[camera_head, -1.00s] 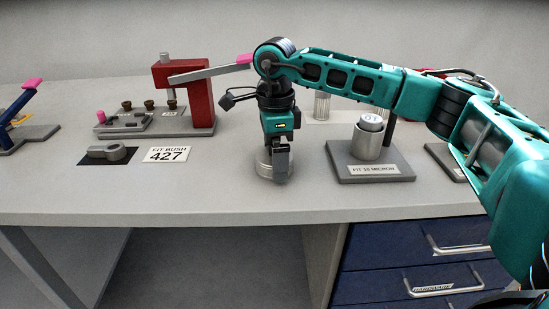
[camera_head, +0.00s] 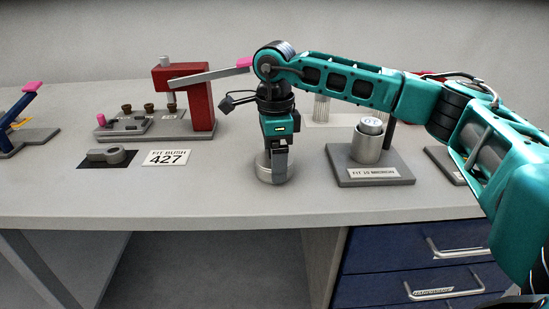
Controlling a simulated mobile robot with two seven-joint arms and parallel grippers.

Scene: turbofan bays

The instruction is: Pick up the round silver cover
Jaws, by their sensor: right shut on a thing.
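The round silver cover (camera_head: 264,172) is a short metal cylinder near the front middle of the grey bench. My right gripper (camera_head: 277,167) comes down on it from above and is shut on it. The fingers hide part of the cover's front and top. The cover is at or very near the bench top; I cannot tell whether there is a gap beneath it. My left gripper is not in view.
Right of the gripper, a grey stand labelled "FIT 15 MICRON" (camera_head: 374,172) holds a silver cylinder (camera_head: 368,145). At left are a red press (camera_head: 199,105), a plate with brown knobs (camera_head: 132,125) and a "427" card (camera_head: 167,158). Bench around the cover is clear.

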